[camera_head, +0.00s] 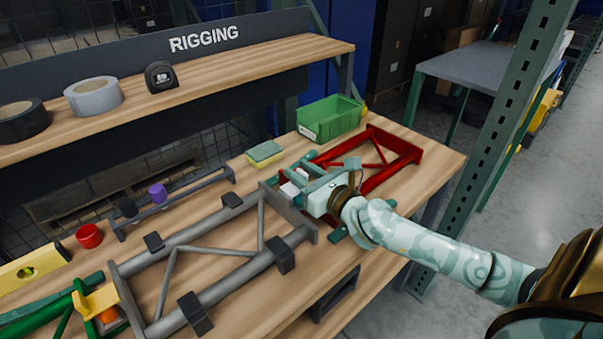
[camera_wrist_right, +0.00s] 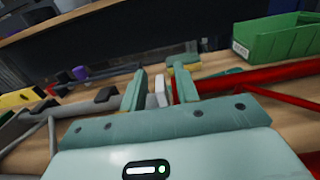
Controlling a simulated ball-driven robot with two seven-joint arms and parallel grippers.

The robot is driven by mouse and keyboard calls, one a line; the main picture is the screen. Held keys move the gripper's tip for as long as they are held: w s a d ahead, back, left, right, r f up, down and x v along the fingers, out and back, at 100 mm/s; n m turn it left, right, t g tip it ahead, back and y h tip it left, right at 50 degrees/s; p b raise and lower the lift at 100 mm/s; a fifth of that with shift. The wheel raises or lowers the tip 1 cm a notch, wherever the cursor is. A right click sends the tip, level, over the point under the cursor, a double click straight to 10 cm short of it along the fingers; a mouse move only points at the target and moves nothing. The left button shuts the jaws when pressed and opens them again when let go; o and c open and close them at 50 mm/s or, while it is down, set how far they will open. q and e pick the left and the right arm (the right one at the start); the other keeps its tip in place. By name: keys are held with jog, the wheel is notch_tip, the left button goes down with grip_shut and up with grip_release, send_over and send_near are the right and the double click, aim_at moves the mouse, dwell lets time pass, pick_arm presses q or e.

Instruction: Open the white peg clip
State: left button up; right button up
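A small white clip (camera_head: 300,175) shows at the fingers of my right gripper (camera_head: 293,182), near the end plate of the grey frame (camera_head: 295,215) and the red frame (camera_head: 385,177). In the right wrist view the pale clip (camera_wrist_right: 160,94) stands between the two teal fingers of my right gripper (camera_wrist_right: 160,84). The fingers are apart, with a narrow gap showing beside the clip on the right. The clip's lower part and what it is fixed to are hidden by the gripper. My left gripper is not in view.
A green bin (camera_head: 330,122) and a sponge (camera_head: 264,153) lie behind the gripper. A grey rail with black and purple pegs (camera_head: 157,193), a red ring (camera_head: 89,236) and a yellow level (camera_head: 32,268) are left. A shelf (camera_head: 230,75) runs above the table's back.

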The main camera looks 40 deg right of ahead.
grip_shut()
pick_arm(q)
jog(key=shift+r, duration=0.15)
pick_arm(e)
jog(key=shift+r, duration=0.15)
